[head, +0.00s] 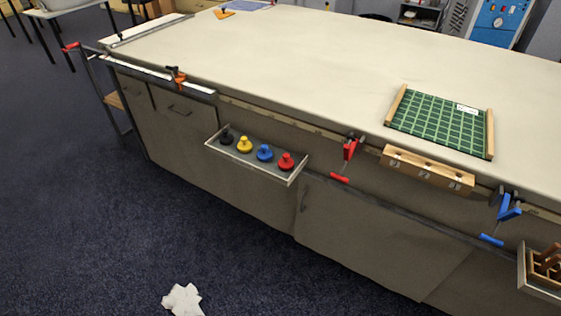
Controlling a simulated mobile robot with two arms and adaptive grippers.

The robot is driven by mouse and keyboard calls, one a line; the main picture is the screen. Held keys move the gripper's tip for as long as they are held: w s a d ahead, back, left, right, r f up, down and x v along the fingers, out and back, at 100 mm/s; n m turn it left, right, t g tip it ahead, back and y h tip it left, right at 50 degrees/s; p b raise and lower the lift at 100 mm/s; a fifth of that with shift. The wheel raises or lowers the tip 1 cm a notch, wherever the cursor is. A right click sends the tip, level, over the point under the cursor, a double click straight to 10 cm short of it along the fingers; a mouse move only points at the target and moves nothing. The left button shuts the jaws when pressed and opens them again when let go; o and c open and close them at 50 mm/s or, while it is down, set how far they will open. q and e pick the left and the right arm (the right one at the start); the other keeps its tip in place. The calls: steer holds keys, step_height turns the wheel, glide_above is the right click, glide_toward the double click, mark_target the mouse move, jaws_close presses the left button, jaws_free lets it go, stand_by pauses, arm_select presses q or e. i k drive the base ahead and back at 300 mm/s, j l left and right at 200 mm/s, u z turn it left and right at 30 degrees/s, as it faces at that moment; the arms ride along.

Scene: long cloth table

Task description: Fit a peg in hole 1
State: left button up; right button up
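A wooden block (428,173) is mounted along the front edge of the table, right of the middle. It has small pale labels and dark marks that look like holes, too small to read, so I cannot tell which is hole 1. At the right edge, a tray (540,291) holds brown wooden pieces (549,258) that may be pegs; the picture's edge cuts them off. Neither of my grippers is in view.
A shelf tray (212,147) on the table's front holds black, yellow, blue and red knobbed pieces. A red clamp (349,150) and a blue clamp (507,211) flank the block. A green gridded board (437,121) lies on the mostly clear cloth table (300,80). White crumpled paper (183,300) lies on the floor.

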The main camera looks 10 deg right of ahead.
mark_target(460, 182)
steer(key=z, duration=1.45)
steer(key=i+l+z, duration=0.25)
steer(key=i+z, duration=0.15)
steer(key=i+l+z, duration=0.15)
steer(key=i+z, duration=0.25)
steer(key=u, duration=1.45)
steer(key=z, duration=1.45)
steer(key=i+j+z, duration=0.2)
steer(key=k+l, duration=0.05)
steer(key=k, duration=0.05)
